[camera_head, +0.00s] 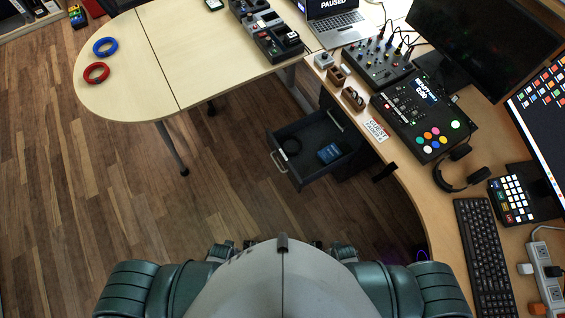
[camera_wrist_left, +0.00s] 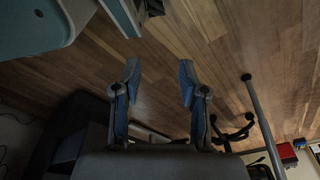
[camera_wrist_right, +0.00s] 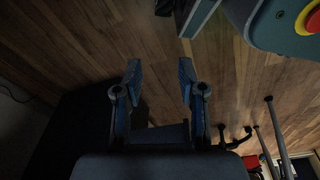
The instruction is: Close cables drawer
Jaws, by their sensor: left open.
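In the head view a dark drawer (camera_head: 309,171) stands pulled out from a dark cabinet (camera_head: 345,112) under the right-hand desk. A dark coiled cable (camera_head: 291,146) and a blue box (camera_head: 331,153) lie inside it. The drawer's front, with a pale handle (camera_head: 278,161), faces left. My left gripper (camera_wrist_left: 158,85) is open and empty in its wrist view, over the wood floor. My right gripper (camera_wrist_right: 158,85) is also open and empty in its wrist view. Neither gripper shows clearly in the head view, and neither touches the drawer.
The light table (camera_head: 150,60) at the back holds a blue ring (camera_head: 105,47) and a red ring (camera_head: 96,73). The right-hand desk (camera_head: 422,185) carries a mixer, control panel, headphones (camera_head: 459,170) and keyboard (camera_head: 485,255). The wood floor (camera_head: 100,180) left of the drawer is clear.

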